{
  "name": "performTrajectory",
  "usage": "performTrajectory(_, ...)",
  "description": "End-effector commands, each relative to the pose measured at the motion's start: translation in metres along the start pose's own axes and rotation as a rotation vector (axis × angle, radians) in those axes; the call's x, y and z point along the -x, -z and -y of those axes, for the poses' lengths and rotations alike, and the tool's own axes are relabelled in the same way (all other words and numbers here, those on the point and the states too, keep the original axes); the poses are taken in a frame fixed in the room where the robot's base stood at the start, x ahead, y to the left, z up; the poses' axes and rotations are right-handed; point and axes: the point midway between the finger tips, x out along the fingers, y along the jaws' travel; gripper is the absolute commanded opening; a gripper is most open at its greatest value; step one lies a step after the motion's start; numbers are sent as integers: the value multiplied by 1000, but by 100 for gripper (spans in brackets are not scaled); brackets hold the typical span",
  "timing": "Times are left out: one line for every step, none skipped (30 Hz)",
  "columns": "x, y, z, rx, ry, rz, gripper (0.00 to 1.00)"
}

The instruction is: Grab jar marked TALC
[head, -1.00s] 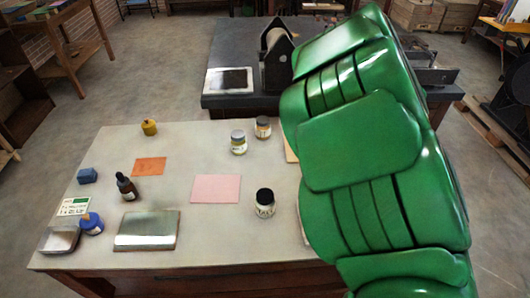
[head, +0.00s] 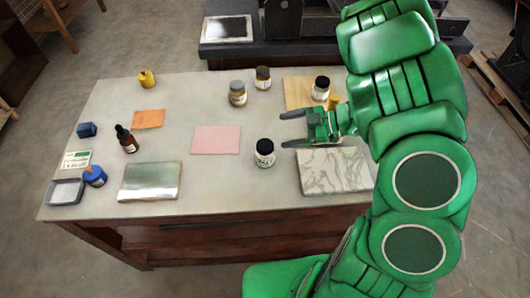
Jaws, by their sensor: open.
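The jar with the black lid (head: 265,153) stands upright on the table, right of the pink sheet. Its white label carries dark lettering that looks like TALC but is too small to be sure of. My gripper (head: 284,130) is open and empty, reaching in from the right with its fingers pointing left. In the picture its fingertips are just above and right of this jar, apparently apart from it. Another black-lidded jar (head: 321,89) stands on a wooden board behind my gripper; its label is unreadable.
Two more jars (head: 238,93) (head: 263,78) stand farther back. A marbled slab (head: 334,171) lies to the right, a pink sheet (head: 216,140) and metal plate (head: 150,182) to the left.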

Motion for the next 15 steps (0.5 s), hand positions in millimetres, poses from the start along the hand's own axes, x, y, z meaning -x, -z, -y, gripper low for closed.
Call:
performTrajectory(-2,-2,5,-49,44,-13,84)
performTrajectory(-3,-3,7,-78,70,-17,84)
performTrajectory(-4,-4,10,-114,102,-20,84)
performTrajectory(-4,-5,13,-138,124,-21,84)
performTrajectory(-4,-6,15,-160,141,-21,84)
performTrajectory(-4,-6,18,-185,162,-21,84)
performTrajectory(-4,-7,19,-199,174,-21,84)
performTrajectory(-4,-7,21,-212,184,-20,84)
performTrajectory(-4,-8,22,-224,194,-20,84)
performTrajectory(-4,-8,22,-231,199,-19,84)
performTrajectory(-5,-8,23,-235,203,-19,84)
performTrajectory(-6,-8,23,-237,205,-19,84)
performTrajectory(-6,-8,24,-239,206,-18,84)
performTrajectory(-8,-8,24,-239,206,-19,84)
performTrajectory(-10,-8,24,-239,206,-18,84)
